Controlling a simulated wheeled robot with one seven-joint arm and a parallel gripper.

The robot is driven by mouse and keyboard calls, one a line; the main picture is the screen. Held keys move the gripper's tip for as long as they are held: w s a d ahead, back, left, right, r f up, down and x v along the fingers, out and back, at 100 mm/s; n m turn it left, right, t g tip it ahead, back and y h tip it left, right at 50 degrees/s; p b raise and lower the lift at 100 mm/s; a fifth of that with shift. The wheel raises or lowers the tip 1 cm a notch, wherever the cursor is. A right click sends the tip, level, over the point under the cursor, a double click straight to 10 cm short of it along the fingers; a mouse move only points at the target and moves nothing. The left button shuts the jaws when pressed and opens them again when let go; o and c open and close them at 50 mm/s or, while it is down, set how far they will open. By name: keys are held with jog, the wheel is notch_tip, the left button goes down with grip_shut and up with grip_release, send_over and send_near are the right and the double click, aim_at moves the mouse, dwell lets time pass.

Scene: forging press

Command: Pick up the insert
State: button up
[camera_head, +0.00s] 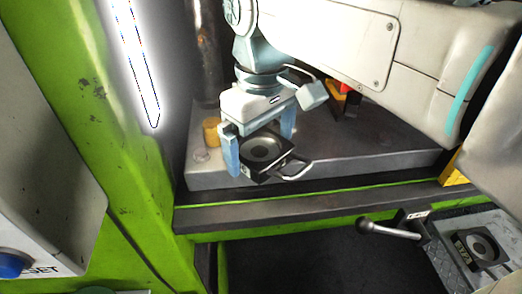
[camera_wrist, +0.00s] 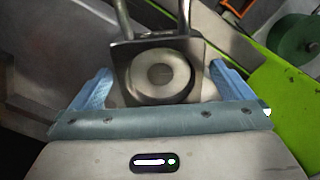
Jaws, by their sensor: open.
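The insert (camera_head: 262,148) is a dark square block with a round grey ring on top and a silver loop handle on one side. It is at the front of the grey press bed. In the wrist view the insert (camera_wrist: 160,75) fills the middle, its handle toward the top. My gripper (camera_head: 260,146) is open over it, with one light-blue finger on each side. In the wrist view my gripper (camera_wrist: 161,90) shows a gap between each finger and the block. I cannot tell how deep the fingertips reach. The block's underside is hidden.
The grey press bed (camera_head: 330,160) has a yellow cylinder (camera_head: 211,132) at its left and a dark column behind. The green frame (camera_head: 75,100) stands close on the left. A ball-ended lever (camera_head: 390,230) and a similar dark block (camera_head: 480,248) on a tread plate are at the lower right.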

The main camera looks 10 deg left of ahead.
aim_at(263, 155)
jog(key=shift+r, duration=0.1)
jog(key=c, duration=2)
jog(key=shift+o, duration=0.2)
jog(key=shift+r, duration=0.1)
jog(key=shift+r, duration=0.55)
jog(key=shift+s+d+r, duration=0.1)
jog(key=shift+r, duration=0.7)
jog(key=shift+s+d+r, duration=0.1)
jog(key=shift+r, duration=0.65)
jog(key=s+d+r+b, duration=0.1)
jog(key=s+d+r, duration=0.5)
jog(key=s+d, duration=0.1)
jog(key=shift+s+r, duration=0.3)
jog(key=shift+s, duration=0.45)
jog(key=shift+s+a, duration=0.1)
